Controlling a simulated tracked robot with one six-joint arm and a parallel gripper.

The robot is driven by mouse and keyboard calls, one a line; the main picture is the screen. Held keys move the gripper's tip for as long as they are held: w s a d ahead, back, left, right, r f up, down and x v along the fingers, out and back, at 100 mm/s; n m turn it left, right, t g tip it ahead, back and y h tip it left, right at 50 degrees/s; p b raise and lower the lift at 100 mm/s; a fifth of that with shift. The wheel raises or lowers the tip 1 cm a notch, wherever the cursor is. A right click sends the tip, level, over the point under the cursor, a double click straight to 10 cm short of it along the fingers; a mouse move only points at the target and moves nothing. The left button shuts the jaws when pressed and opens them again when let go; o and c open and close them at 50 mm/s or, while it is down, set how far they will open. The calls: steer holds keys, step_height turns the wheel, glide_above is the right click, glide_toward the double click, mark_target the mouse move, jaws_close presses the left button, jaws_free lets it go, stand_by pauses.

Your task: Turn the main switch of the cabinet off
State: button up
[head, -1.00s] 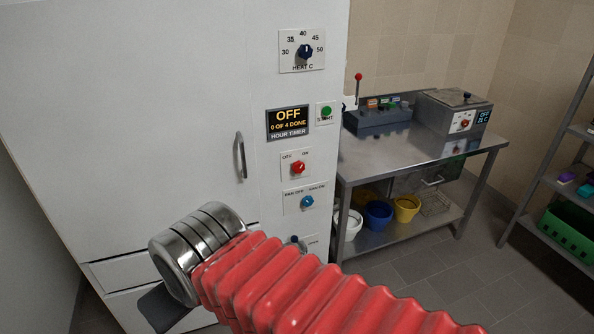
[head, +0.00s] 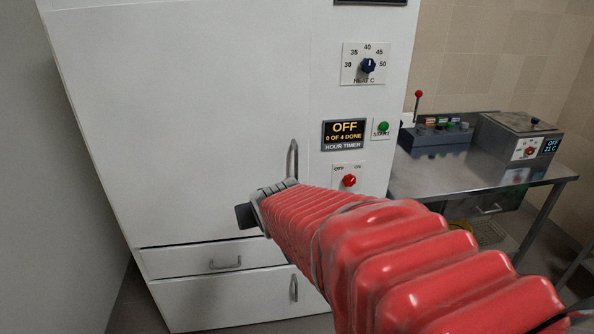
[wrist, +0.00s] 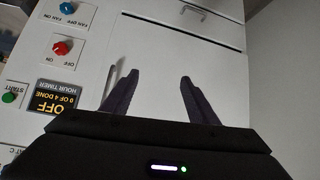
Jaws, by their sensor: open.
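The white cabinet (head: 190,120) fills the left and middle of the head view. Its red rotary switch (head: 349,180), on a plate marked OFF at left and ON at right, is right of the door handle. It shows in the upper left of the wrist view (wrist: 62,48), where the labels appear upside down. Its exact pointing is too small to tell. My gripper (head: 246,215) is at the cabinet front, left of and below the switch. In the wrist view its two dark fingers (wrist: 155,82) are apart and empty, right of the switch.
The vertical door handle (head: 292,160) is close to my gripper; it also shows beside the left finger in the wrist view (wrist: 109,82). Timer display (head: 344,134) reads OFF, 0 of 4 done. Heat dial (head: 367,65) and green start button (head: 383,127) are above. A steel table (head: 470,180) stands right.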

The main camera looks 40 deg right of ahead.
steer(key=w+d+f+m+t+h, duration=0.1)
steer(key=w+d, duration=0.1)
steer(key=d, duration=0.4)
steer(key=w+d+f+m+t+h, duration=0.1)
steer(key=w+d+f, duration=0.1)
steer(key=d, duration=0.3)
steer(key=m+t+h, duration=0.3)
steer(key=m+t, duration=0.1)
steer(key=t, duration=0.1)
glide_toward(350, 182)
steer(key=v, duration=0.5)
steer(key=shift+r, duration=0.15)
steer(key=shift+w, duration=0.1)
steer(key=x, duration=1.3)
steer(key=shift+w+d, duration=0.3)
steer(key=shift+c, duration=0.2)
